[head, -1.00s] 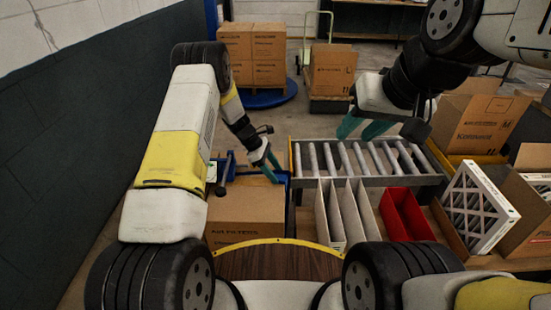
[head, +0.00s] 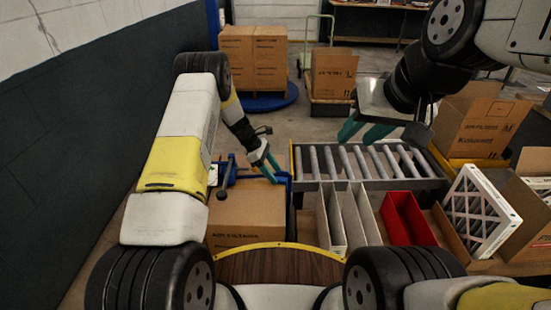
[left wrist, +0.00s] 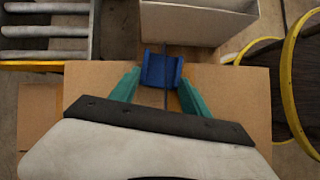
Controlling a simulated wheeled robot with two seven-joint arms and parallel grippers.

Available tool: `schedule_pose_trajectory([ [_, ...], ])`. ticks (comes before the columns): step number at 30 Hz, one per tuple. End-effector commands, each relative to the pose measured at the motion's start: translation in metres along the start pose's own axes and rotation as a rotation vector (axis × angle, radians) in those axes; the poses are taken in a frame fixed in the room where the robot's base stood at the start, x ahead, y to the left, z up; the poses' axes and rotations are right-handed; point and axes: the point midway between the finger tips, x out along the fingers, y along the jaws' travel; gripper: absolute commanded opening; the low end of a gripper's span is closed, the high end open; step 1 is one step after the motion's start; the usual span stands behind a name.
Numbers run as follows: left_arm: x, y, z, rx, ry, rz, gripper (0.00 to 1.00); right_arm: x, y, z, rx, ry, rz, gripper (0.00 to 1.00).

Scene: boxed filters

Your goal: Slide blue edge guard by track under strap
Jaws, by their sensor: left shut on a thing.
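The blue edge guard (left wrist: 152,69) lies between the teal fingertips of my left gripper (left wrist: 160,84) in the left wrist view, at an edge of the brown carton (left wrist: 235,95). A dark strap (left wrist: 166,98) runs along the carton top to the guard; whether the guard is under it I cannot tell. In the head view my left gripper (head: 268,170) is low at the far side of the carton (head: 245,215), beside blue parts (head: 284,178), and is shut on the guard. My right gripper (head: 362,132) is open and empty above the roller conveyor's left part.
The roller conveyor (head: 365,185) stands right of the carton. White dividers (head: 345,215) and a red bin (head: 407,217) are in front of it. A blue tool with a black knob (head: 221,194) is at the carton's left. A white-framed filter (head: 480,212) leans at right.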

Motion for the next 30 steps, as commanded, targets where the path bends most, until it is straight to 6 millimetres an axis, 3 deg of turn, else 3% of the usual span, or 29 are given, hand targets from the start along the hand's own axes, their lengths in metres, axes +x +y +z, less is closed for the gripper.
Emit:
schedule_pose_trajectory([
  [1, -0.004, 0.001, -0.008, -0.002, 0.014, 0.006, 0.14, 0.0, 0.0, 0.0, 0.0, 0.0, 0.0, 0.36],
  [2, -0.004, 0.001, -0.008, -0.002, 0.014, 0.006, 0.56, 0.0, 0.0, 0.0, 0.0, 0.0, 0.0, 0.36],
  [6, -0.003, 0.001, -0.005, -0.001, 0.01, 0.004, 0.8, 0.0, 0.0, 0.0, 0.0, 0.0, 0.0, 0.36],
  [17, -0.006, 0.001, -0.002, 0.0, 0.005, 0.003, 0.8, 0.0, 0.0, 0.0, 0.0, 0.0, 0.0, 0.36],
  [30, -0.072, 0.001, -0.004, -0.001, 0.006, 0.004, 0.8, 0.0, 0.0, 0.0, 0.0, 0.0, 0.0, 0.36],
])
